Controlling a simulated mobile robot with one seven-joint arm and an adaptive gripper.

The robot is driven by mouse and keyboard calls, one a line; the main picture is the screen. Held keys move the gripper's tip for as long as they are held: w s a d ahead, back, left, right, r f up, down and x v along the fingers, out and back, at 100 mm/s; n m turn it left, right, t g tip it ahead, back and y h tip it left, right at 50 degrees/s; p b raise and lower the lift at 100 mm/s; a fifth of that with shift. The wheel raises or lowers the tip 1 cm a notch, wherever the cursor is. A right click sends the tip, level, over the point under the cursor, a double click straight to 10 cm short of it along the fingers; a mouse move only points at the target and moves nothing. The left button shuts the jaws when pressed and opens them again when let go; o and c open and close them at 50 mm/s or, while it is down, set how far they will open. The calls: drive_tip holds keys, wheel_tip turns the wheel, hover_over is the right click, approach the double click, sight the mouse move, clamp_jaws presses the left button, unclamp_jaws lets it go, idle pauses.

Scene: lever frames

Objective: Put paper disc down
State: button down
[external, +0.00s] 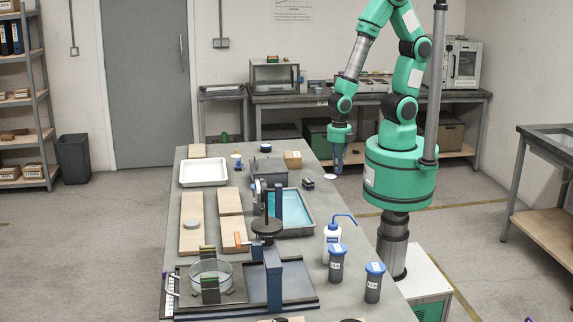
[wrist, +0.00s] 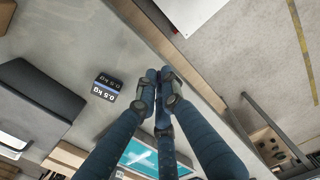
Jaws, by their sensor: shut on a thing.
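My gripper (external: 337,168) hangs pointing down at the right edge of the long table, near its far half. Its blue fingers are closed together, and the fingertips (wrist: 160,82) meet in the wrist view. A small flat white paper disc (external: 331,178) shows right at the fingertips in the external view, held by them. In the wrist view I cannot make the disc out; the fingers hide it.
A black 0.5 kg block (external: 308,184) stands close by on the table; it also shows in the wrist view (wrist: 106,87). A grey tray with blue liquid (external: 316,226), a wash bottle (external: 333,236) and lidded jars (external: 337,266) stand nearer. A white tray (external: 204,184) is far left.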

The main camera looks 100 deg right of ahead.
drive_tip(key=s+d+r+m+p, duration=0.1)
drive_tip(key=d+r+m+p, duration=0.1)
drive_tip(key=d, duration=0.9)
drive_tip(key=s+d+r+m+p, duration=0.2)
drive_tip(key=d+m+p, duration=0.1)
drive_tip(key=d, duration=0.8)
drive_tip(key=shift+s+d, duration=0.3)
drive_tip(key=shift+d, duration=0.1)
drive_tip(key=shift+w+r, duration=0.1)
hover_over(299, 154)
drive_tip(key=shift+d+f, duration=0.3)
drive_tip(key=shift+f, duration=0.45)
drive_tip(key=shift+f, duration=0.1)
drive_tip(key=shift+f, duration=1.65)
drive_tip(key=shift+f, duration=0.2)
